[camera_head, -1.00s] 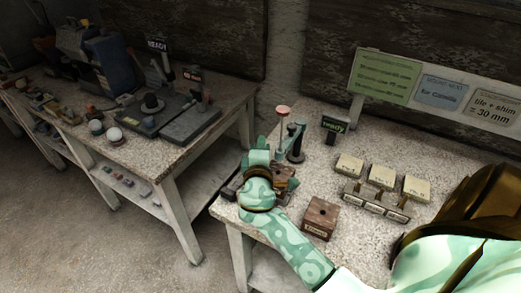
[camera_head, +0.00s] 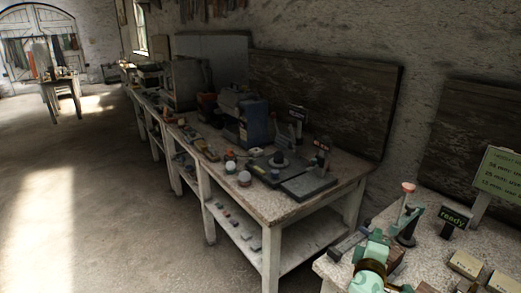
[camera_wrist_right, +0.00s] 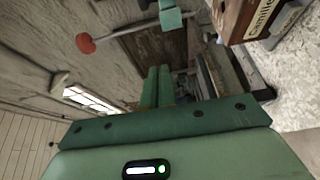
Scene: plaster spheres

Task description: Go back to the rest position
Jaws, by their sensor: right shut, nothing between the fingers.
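My right gripper (camera_head: 377,242) is at the lower right of the head view, over the left part of the near table (camera_head: 336,266). It is mint green and shut, with nothing in it. Its two green fingers lie together in the right wrist view (camera_wrist_right: 157,86). A small press stand with a pink knob (camera_head: 408,188) stands just to the right of the gripper. A wooden block shows at the top right of the wrist view (camera_wrist_right: 236,17), apart from the fingers. My left gripper is not in view.
A "ready" sign (camera_head: 455,216) and pale labelled blocks (camera_head: 466,263) stand on the near table. A longer bench (camera_head: 262,206) with plaster balls (camera_head: 244,178) and tools runs along the wall to the left. The floor (camera_head: 120,190) at left is clear.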

